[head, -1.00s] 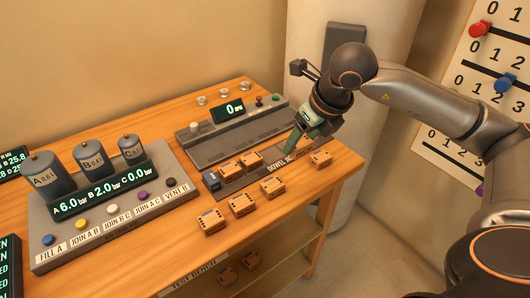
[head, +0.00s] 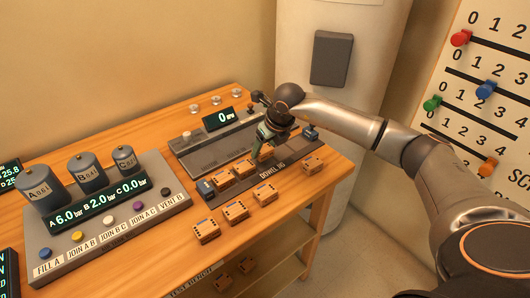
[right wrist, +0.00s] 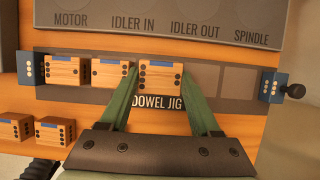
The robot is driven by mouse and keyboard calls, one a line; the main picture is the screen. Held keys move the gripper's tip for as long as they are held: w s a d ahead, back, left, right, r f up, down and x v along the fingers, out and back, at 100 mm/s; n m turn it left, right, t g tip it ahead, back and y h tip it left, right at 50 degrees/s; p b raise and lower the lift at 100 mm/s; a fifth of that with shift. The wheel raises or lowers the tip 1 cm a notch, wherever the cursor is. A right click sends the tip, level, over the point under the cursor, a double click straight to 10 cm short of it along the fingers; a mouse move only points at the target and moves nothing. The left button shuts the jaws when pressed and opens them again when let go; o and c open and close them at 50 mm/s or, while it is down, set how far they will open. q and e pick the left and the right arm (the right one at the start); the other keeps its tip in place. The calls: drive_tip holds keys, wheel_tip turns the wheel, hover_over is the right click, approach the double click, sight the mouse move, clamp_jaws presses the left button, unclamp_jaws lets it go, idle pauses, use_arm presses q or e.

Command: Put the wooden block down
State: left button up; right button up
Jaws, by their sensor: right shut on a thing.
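My right gripper (head: 262,146) is shut on a wooden block (right wrist: 160,77) with a blue top mark and dark holes in its face. The green fingers (right wrist: 162,84) are on either side of it in the right wrist view. The block is over the dowel jig (right wrist: 222,110), right of two blocks (right wrist: 62,71) (right wrist: 110,73) standing in a row there. It looks slightly larger than they do; whether it rests on the jig or hangs just above, I cannot tell. In the head view my gripper mostly hides it. My left gripper is out of view.
Empty places (right wrist: 239,82) lie right of the held block, up to a blue end piece (right wrist: 273,87). A grey console (head: 195,150) is behind the jig, a cylinder panel (head: 110,225) left.

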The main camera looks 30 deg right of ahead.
drive_tip(key=shift+f, duration=1.1)
drive_tip(key=shift+f, duration=0.15)
drive_tip(key=o, duration=1)
drive_tip(key=shift+o, duration=0.2)
drive_tip(key=shift+r, duration=0.25)
drive_tip(key=v, duration=1.2)
drive_tip(key=shift+b, duration=0.3)
drive_tip(key=shift+s+f, duration=0.1)
